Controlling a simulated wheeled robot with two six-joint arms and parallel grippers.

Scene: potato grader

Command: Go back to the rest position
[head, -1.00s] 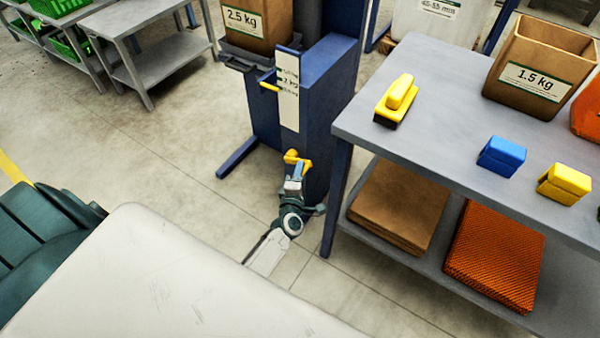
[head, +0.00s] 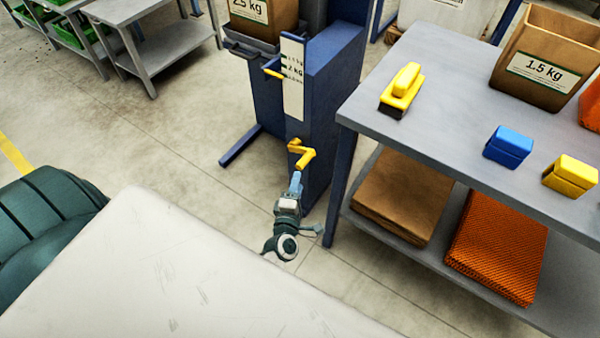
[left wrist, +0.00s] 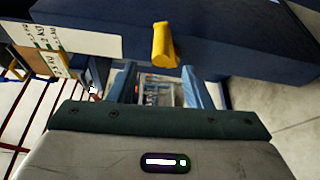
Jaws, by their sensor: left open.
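My left gripper (head: 296,184) is low in the middle of the head view, in front of the blue machine (head: 322,115). In the left wrist view its two blue fingers (left wrist: 162,85) stand apart with nothing between them. A yellow handle (head: 302,153) on the machine is just beyond the fingertips. In the left wrist view the yellow handle (left wrist: 164,45) is ahead of the fingers, apart from them. My right gripper is in neither view.
A grey table (head: 440,100) at right carries a yellow-handled tool (head: 402,87), a blue block (head: 508,146), a yellow block (head: 570,176) and a 1.5 kg paper bag (head: 540,65). Its lower shelf holds brown sacks (head: 402,195) and orange nets (head: 497,245). Open floor (head: 150,130) lies left of the machine.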

